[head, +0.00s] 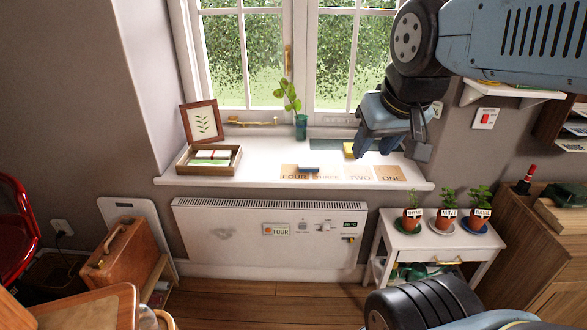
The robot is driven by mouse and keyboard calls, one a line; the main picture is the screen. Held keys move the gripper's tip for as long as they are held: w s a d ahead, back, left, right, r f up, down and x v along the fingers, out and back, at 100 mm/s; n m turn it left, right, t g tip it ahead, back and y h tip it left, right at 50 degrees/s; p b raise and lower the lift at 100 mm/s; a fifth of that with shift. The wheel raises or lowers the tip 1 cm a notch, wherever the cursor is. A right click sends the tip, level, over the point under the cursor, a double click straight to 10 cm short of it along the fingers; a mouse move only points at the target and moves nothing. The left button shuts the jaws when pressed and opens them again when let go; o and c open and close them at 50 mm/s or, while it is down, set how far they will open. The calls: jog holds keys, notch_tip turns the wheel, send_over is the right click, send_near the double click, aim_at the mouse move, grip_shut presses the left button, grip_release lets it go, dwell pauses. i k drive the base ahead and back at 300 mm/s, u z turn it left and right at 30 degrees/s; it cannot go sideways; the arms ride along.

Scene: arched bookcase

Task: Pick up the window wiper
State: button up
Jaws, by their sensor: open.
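A small dark-blue bar-shaped item (308,169) lies on the windowsill, across the cards marked FOUR and THREE. It may be the window wiper, but it is too small to tell for sure. My gripper (391,150) is open above the right part of the sill, pointing down, right of the blue item and apart from it. A small yellow block (348,150) sits just left of my gripper's left finger. I cannot see anything between the fingers.
On the sill (255,174) are a wooden tray (182,161), a leaf picture frame (201,121) and a sprig in a teal vase (301,127). Below is a white heater (260,230). Potted herbs (447,219) stand on a white side table (430,243) at right.

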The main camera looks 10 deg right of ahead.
aim_at(305, 166)
jog(key=z, duration=0.2)
jog(key=i, duration=0.9)
jog(key=u, duration=0.1)
